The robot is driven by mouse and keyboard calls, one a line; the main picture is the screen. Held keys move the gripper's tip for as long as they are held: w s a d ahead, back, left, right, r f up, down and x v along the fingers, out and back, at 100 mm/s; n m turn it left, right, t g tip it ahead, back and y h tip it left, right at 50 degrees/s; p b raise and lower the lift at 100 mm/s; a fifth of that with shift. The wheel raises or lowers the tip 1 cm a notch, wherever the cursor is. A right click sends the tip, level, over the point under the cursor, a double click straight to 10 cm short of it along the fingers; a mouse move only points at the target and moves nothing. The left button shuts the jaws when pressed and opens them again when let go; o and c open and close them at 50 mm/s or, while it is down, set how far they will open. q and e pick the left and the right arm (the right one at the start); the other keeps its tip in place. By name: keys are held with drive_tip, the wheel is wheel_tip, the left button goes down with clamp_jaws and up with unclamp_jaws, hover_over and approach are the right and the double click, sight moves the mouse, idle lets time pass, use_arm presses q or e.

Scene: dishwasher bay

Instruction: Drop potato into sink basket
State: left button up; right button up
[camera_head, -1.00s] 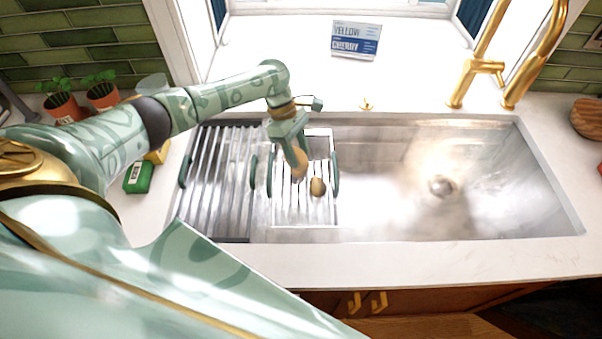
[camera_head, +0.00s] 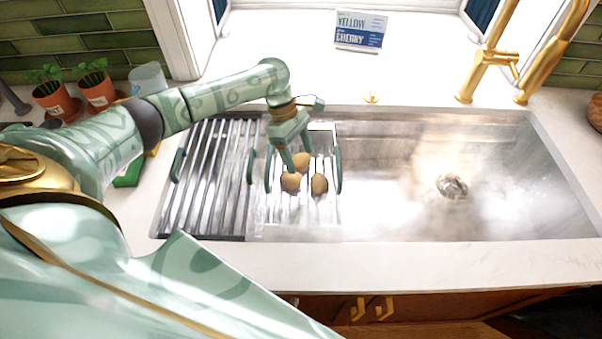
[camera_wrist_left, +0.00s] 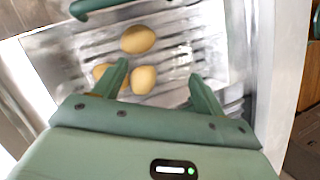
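Three brown potatoes lie in the metal sink basket (camera_head: 300,212), which has green handles. In the head view, one potato (camera_head: 291,181) is at the left, one (camera_head: 301,161) is behind it, and one (camera_head: 319,184) is to the right. The wrist view shows an upper potato (camera_wrist_left: 138,39), a middle potato (camera_wrist_left: 143,80) and a potato partly hidden by a finger (camera_wrist_left: 101,71). My left gripper (camera_head: 301,160) is above the basket, fingers down. In the wrist view the left gripper (camera_wrist_left: 158,70) is open with nothing held. My right gripper is not in view.
A ribbed drying rack (camera_head: 208,180) sits left of the basket. The sink basin (camera_head: 400,200) to the right is empty. A gold faucet (camera_head: 490,60) stands behind it. Potted plants (camera_head: 97,90), a clear cup (camera_head: 148,80) and a green sponge (camera_head: 128,177) are at the left.

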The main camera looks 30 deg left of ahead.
use_arm(q)
drive_tip(key=p+v, duration=0.5)
drive_tip(key=v, duration=1.1)
drive_tip(key=shift+r, duration=0.1)
